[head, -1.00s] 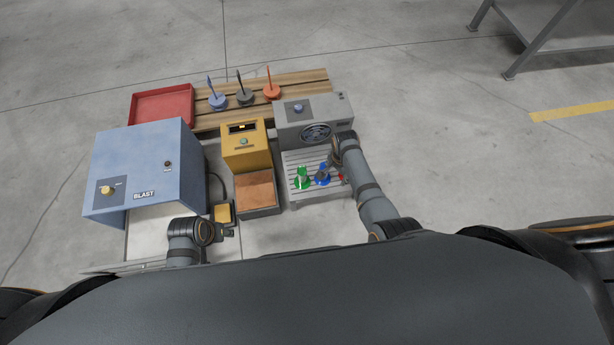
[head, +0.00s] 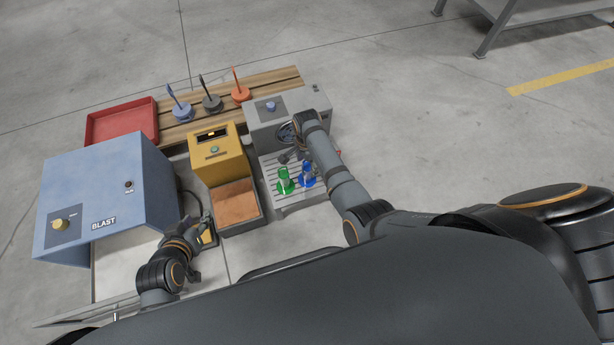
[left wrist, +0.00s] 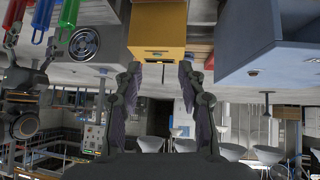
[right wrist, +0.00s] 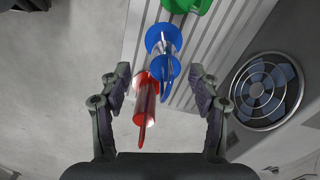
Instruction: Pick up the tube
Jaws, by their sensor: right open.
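Three tube-like pieces sit by the slatted grey rack (right wrist: 190,62). In the right wrist view the red tube (right wrist: 147,92) lies nearest, the blue tube (right wrist: 163,52) is just beyond it, and the green one (right wrist: 187,4) is cut by the top edge. The head view shows the green (head: 285,181) and blue (head: 307,176) tubes on the rack; the red one is mostly hidden by my right arm. My right gripper (right wrist: 159,88) is open and empty, its fingers either side of the red and blue tubes in view. My left gripper (left wrist: 159,78) is open and empty.
A grey unit with a round fan grille (right wrist: 267,91) stands beside the rack. A yellow box (head: 219,157), a blue BLAST cabinet (head: 107,190) and a red tray (head: 122,122) stand to the left. Coloured stands rest on a wooden pallet (head: 277,82).

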